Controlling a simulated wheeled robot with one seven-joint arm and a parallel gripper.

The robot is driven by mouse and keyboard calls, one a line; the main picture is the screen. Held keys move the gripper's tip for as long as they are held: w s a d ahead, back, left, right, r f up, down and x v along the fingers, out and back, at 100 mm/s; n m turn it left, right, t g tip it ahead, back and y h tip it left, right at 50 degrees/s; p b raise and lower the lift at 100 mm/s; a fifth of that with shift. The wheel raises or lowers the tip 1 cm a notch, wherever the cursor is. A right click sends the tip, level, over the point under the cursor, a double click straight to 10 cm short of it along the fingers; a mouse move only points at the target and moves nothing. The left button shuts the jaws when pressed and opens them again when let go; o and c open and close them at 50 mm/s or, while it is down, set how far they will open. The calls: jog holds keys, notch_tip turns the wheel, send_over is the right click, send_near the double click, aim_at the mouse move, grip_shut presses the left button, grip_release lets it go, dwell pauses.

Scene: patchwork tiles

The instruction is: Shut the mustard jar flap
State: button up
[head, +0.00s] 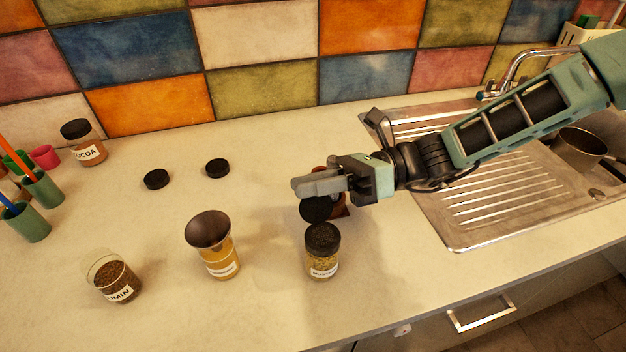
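The mustard jar (322,262) stands upright at the front middle of the counter, with yellow contents, a partly readable label and a dark speckled top. A round black flap (316,208) stands raised at the back of that top, so the jar looks open. My gripper (297,187) reaches in from the right and hangs just above and behind the flap. Its fingers lie close together with nothing visible between them. I cannot tell whether they touch the flap.
A reddish-brown object (341,207) is partly hidden under my gripper. A jar with a dark funnel-like top (209,229) and an open cumin jar (112,280) stand left. Two black lids (156,179) (217,168) lie behind. The sink (500,190) is right. The front counter is clear.

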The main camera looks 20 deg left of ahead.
grip_shut()
